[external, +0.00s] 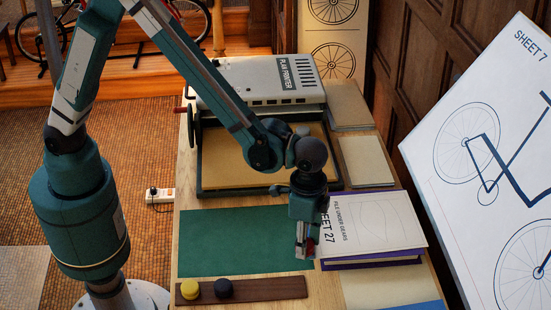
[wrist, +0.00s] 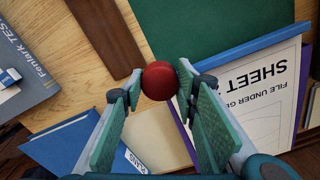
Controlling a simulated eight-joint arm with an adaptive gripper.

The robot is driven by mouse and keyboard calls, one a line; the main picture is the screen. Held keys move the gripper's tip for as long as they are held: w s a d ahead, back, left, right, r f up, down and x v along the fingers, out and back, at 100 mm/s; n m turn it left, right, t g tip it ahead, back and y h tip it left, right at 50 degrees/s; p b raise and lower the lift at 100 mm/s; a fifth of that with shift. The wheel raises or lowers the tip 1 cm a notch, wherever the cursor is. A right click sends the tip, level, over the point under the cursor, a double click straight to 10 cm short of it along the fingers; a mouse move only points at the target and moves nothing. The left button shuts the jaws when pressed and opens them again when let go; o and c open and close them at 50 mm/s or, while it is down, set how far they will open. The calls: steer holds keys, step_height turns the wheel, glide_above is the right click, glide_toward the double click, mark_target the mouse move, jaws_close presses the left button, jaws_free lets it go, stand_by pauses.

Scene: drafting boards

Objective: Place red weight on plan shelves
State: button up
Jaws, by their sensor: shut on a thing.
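The red weight (wrist: 160,80) is a small round red piece between the fingertips of my gripper (wrist: 158,88) in the wrist view. In the external view my gripper (external: 307,246) points down near the right edge of the green mat, and only a bit of red shows at its fingers. The gripper is shut on the weight. Beside it on the right lies a purple-edged unit (external: 372,263) with a white sheet (external: 385,222) marked "SHEET 27" and "FILE UNDER GEARS" on top. I cannot tell for sure whether this is the plan shelves.
A dark wooden strip (external: 265,289) holds a yellow weight (external: 189,289) and a black weight (external: 223,288). The green mat (external: 235,240) is mostly bare. A plan printer (external: 255,80) stands at the back. A large tilted drafting board (external: 500,150) rises at the right.

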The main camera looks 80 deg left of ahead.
steer(key=m, duration=0.1)
glide_above(289, 282)
steer(key=shift+f, duration=0.15)
stand_by(0.5)
steer(key=shift+f+b, duration=1.25)
steer(key=shift+f, duration=1.9)
steer(key=shift+f, duration=0.35)
steer(key=o, duration=1.4)
steer(key=shift+c, duration=0.2)
steer(key=shift+r, duration=0.1)
step_height(289, 282, up, 12)
